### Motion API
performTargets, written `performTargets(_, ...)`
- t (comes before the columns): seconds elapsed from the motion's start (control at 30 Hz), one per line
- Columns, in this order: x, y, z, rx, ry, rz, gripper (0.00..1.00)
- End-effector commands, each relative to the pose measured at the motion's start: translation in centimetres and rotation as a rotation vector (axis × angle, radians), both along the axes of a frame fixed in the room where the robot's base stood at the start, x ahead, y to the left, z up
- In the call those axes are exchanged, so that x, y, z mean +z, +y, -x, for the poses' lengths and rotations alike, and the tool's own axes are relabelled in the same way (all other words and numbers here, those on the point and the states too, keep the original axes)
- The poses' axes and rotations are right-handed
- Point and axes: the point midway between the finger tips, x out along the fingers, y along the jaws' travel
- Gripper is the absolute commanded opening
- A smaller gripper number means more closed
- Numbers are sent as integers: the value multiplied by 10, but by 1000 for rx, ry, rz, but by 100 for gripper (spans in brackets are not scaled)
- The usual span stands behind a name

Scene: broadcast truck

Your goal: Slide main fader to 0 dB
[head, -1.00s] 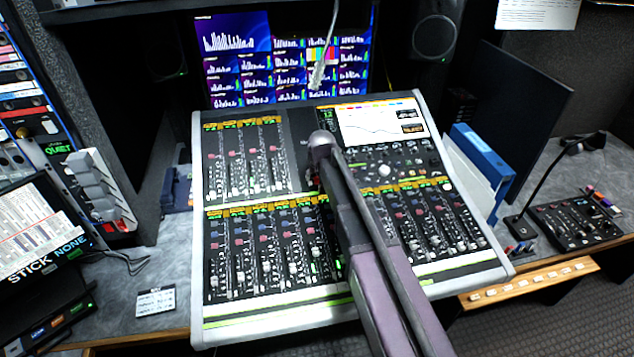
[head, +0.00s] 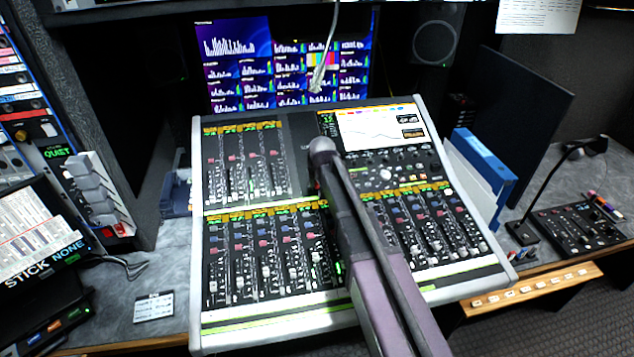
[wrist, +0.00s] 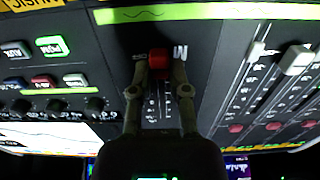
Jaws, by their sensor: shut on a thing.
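The main fader (wrist: 158,63) has a red cap and shows in the wrist view, near the upper end of its short marked scale, beside a white "M". My gripper (wrist: 160,74) has one finger on each side of the red cap and is shut on it. The printed scale (wrist: 159,107) runs down between the fingers; its lower part is hidden by my gripper body. In the head view the mixing console (head: 197,260) fills the middle.
Other channel faders (wrist: 299,60) stand right of the main fader in the wrist view. Lit buttons (wrist: 76,80) and knobs lie left of it. In the head view a gooseneck microphone panel (head: 575,228) and a blue binder (head: 484,158) stand right of the console.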

Motion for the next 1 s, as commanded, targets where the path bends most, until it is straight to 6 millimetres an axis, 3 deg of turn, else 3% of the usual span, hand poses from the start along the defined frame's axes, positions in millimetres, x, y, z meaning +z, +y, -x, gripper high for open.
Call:
performTargets(0.17, 5, 2, -9, 0, 1, 0, 0)
performTargets(0.53, 28, 17, -61, 0, 1, 0, 0)
performTargets(0.9, 28, 18, -64, -1, 1, 0, 0)
performTargets(0.93, 28, 18, -64, -1, 1, 0, 26)
performTargets(1.0, 28, 18, -64, -1, 1, 0, 46)
